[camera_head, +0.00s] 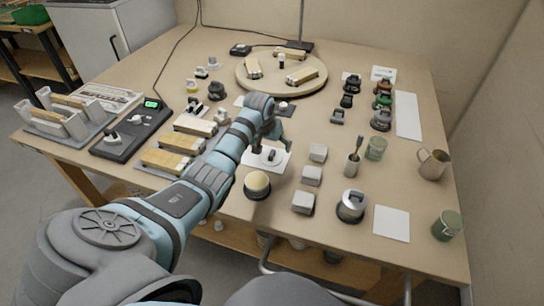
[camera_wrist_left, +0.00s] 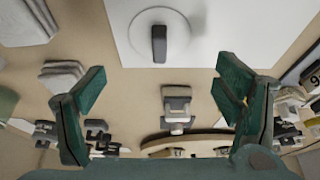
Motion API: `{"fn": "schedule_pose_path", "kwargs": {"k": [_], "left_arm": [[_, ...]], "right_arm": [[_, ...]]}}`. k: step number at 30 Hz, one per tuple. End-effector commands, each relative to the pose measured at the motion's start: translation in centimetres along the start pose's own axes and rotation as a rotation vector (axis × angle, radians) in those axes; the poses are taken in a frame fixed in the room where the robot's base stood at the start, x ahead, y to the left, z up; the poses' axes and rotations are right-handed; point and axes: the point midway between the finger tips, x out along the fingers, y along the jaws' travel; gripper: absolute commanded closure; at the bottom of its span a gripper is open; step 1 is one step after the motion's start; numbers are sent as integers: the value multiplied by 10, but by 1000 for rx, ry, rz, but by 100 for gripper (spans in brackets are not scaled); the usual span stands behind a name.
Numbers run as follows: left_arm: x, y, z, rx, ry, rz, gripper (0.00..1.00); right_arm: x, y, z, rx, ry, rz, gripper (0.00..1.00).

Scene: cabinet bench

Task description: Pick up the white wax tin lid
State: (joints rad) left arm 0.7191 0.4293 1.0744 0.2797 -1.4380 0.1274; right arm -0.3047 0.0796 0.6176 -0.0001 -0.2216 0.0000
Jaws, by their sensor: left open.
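The white wax tin lid (camera_wrist_left: 178,36) shows in the left wrist view as a pale disc with a dark upright grip in its middle. It lies on a white sheet (camera_wrist_left: 250,30). In the head view the lid (camera_head: 270,155) sits on the same sheet near the middle of the bench. My left gripper (camera_head: 272,144) is just beyond the lid, partly covering that area. In the wrist view its two green fingers (camera_wrist_left: 160,84) are wide apart with nothing between them, and the lid appears above the gap. My right gripper is not in view.
Grey blocks (camera_head: 311,176) stand right of the sheet, and a cream-topped round tin (camera_head: 257,184) stands in front of it. A round wooden board (camera_head: 300,82) is at the back. Yellow-topped blocks (camera_head: 168,161) are to the left. A mug (camera_head: 433,164) stands at the right.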

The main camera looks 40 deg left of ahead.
Motion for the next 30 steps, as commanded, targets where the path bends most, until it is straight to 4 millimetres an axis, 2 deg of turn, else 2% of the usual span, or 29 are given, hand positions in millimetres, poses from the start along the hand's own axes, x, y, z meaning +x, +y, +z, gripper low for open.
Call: {"fn": "schedule_pose_path", "kwargs": {"k": [3,6,14,25,30], "left_arm": [[28,1,2,-1,-2,2,16],[44,0,2,0,-1,0,16],[46,0,0,1,1,0,17],[46,0,0,1,0,0,77],[46,1,1,1,-1,1,79]], "right_arm": [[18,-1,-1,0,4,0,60],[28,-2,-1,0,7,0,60],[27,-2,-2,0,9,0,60],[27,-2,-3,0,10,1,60],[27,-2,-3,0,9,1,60]]}}
